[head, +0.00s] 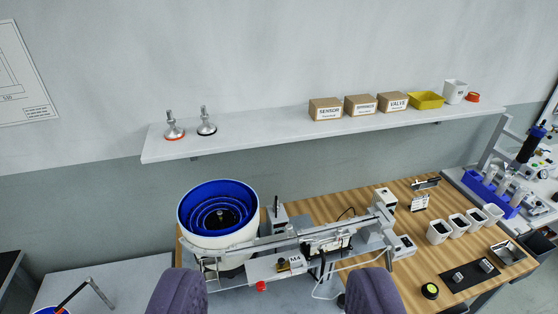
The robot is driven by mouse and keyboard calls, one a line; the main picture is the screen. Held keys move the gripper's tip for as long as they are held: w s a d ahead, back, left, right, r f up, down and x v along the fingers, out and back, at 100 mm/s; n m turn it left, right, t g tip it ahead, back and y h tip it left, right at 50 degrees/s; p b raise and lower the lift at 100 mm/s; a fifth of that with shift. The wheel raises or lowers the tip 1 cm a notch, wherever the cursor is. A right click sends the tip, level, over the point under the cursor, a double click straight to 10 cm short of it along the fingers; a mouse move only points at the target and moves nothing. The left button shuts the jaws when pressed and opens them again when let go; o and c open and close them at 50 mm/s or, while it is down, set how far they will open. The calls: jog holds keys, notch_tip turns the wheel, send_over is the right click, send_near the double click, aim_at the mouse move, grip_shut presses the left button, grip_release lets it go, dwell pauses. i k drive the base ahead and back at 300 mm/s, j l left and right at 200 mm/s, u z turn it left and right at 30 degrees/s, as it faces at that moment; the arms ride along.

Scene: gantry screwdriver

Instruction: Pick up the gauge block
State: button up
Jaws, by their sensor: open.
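Two small grey metal blocks lie on a black mat (470,277) near the right front of the wooden bench. The left one (457,277) and the right one (486,265) are apart from each other. I cannot tell at this size which, if either, is the gauge block. My gripper (276,274) shows as two padded purple-grey fingers at the bottom edge, spread wide apart. Nothing is held between them. The mat and its blocks lie well to the right of my gripper.
A white feeder bowl with blue inside (218,212) and a gantry machine (325,240) stand ahead. Several white cups (440,231), a round black-yellow item (430,291) and a metal box (508,252) sit around the mat. A wall shelf (270,140) holds boxes.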

aim_at(295, 262)
jog(key=i+l, duration=0.25)
jog(key=i, duration=0.25)
jog(key=i+l, duration=0.25)
jog(key=i, duration=0.25)
jog(key=i+l, duration=0.25)
jog(key=i, duration=0.25)
